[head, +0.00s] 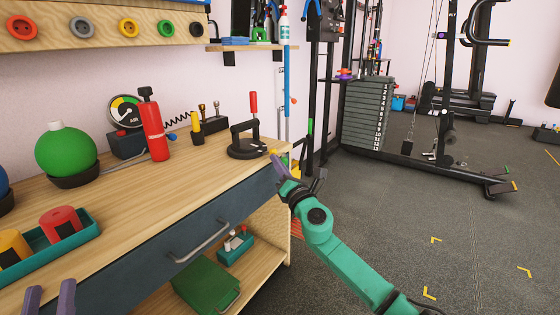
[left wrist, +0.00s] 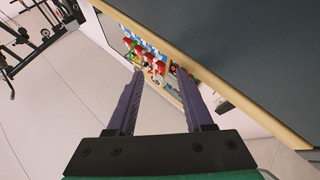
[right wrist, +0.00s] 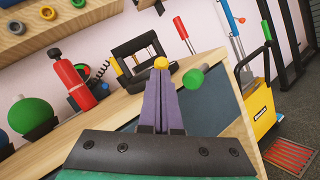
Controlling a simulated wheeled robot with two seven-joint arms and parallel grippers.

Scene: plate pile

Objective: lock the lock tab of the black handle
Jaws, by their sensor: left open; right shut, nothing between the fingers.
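The black handle (head: 234,134) is an upright bracket on a round dark base near the right end of the workbench; it also shows in the right wrist view (right wrist: 124,61). A red lever (head: 253,103) stands up beside it. A small yellow piece (right wrist: 160,63) shows just above my right fingertips; I cannot tell whether it is the lock tab or whether they touch. My right gripper (head: 278,162) is shut and empty at the bench's right front edge, close to the base. My left gripper (head: 50,292) is open and empty in front of the bench at lower left.
A red cylinder (head: 153,130), a green ball (head: 66,150) and a teal tray (head: 82,231) with weights stand on the bench. A drawer handle (head: 200,243) sticks out in front. A green cylinder (right wrist: 195,77) is right of my right fingertips.

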